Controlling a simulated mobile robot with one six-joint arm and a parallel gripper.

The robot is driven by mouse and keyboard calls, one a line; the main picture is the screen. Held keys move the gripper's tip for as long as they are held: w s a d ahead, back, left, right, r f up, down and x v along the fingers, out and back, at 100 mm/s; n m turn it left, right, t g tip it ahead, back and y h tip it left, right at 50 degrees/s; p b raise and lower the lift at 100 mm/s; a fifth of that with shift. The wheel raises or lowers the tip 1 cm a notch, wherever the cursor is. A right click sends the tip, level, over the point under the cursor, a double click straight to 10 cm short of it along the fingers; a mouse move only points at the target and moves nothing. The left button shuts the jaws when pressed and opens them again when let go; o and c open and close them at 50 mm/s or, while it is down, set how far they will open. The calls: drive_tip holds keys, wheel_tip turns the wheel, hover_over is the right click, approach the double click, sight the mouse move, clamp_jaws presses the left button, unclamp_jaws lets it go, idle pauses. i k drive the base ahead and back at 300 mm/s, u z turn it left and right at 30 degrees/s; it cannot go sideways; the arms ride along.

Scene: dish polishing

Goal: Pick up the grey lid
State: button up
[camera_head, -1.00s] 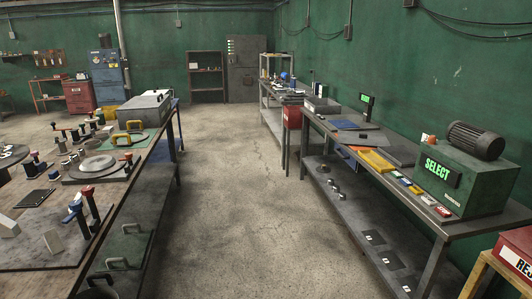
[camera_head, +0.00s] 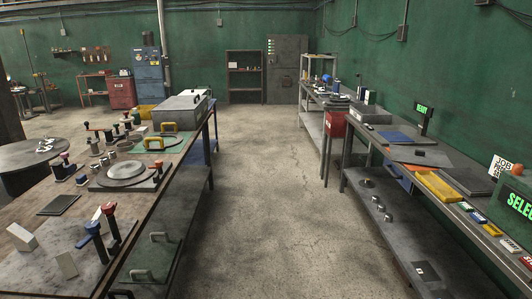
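A flat grey plate with a small dark knob (camera_head: 436,158) lies on the right bench, beside a blue sheet; it looks like a lid. A grey box with a closed top and a handle (camera_head: 178,109) stands at the far end of the left table. A round grey disc (camera_head: 125,172) lies on a dark square base on the same table. I cannot tell for certain which of these is the grey lid. My gripper is not in view.
An open concrete aisle (camera_head: 270,220) runs between the left table (camera_head: 75,235) and the right bench (camera_head: 355,180). The bench also holds a yellow tray (camera_head: 440,187) and a green lit display box (camera_head: 515,205). Upright posts with coloured knobs (camera_head: 103,235) crowd the left table.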

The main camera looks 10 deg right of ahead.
sight(437, 158)
drive_tip(key=u, duration=0.1)
drive_tip(key=i, duration=1.6)
drive_tip(key=z, duration=0.45)
drive_tip(key=i, duration=0.75)
drive_tip(key=z, duration=0.55)
drive_tip(key=i, duration=1.05)
drive_tip(key=z, duration=0.45)
